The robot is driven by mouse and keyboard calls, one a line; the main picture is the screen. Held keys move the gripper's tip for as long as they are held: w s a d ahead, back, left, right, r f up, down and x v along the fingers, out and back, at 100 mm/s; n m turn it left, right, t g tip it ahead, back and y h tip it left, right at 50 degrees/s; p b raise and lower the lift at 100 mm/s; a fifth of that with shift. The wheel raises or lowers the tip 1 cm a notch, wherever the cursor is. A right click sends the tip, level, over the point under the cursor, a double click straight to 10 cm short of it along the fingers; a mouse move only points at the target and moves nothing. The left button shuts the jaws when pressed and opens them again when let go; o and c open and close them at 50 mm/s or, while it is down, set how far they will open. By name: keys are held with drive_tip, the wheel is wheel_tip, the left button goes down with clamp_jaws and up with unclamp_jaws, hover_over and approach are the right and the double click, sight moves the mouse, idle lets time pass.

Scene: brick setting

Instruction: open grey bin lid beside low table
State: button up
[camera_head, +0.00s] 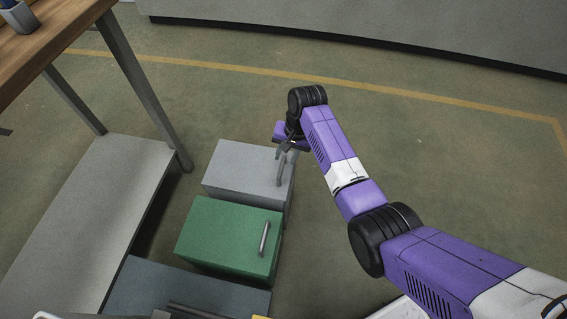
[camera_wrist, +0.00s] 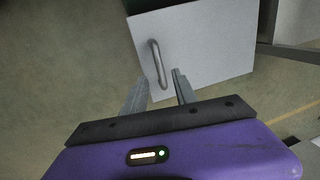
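The light grey bin (camera_head: 238,171) stands at the far end of a row of bins, and its lid looks shut. In the wrist view its flat grey lid (camera_wrist: 205,45) fills the upper middle, with a curved metal bar handle (camera_wrist: 157,63) near its left edge. My gripper (camera_head: 283,158) is over the bin's right side at the handle. In the wrist view my gripper (camera_wrist: 160,77) is open, and the lower end of the handle shows between its two fingertips. I cannot tell whether the fingers touch it.
A green bin (camera_head: 228,233) with a bar handle and a dark blue-grey bin (camera_head: 180,290) stand nearer. A low grey slab (camera_head: 95,215) lies left, beside a taller wooden-topped table (camera_head: 60,35) with metal legs. The floor right of the bins is open.

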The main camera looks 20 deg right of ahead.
sight(282, 166)
drive_tip(key=f, duration=0.1)
drive_tip(key=f+b, duration=0.1)
drive_tip(key=f, duration=0.2)
drive_tip(key=shift+w+a+f+b, duration=0.3)
drive_tip(key=shift+a+f+b, duration=0.05)
drive_tip(key=shift+f+b, duration=0.05)
clamp_jaws()
idle(1.1)
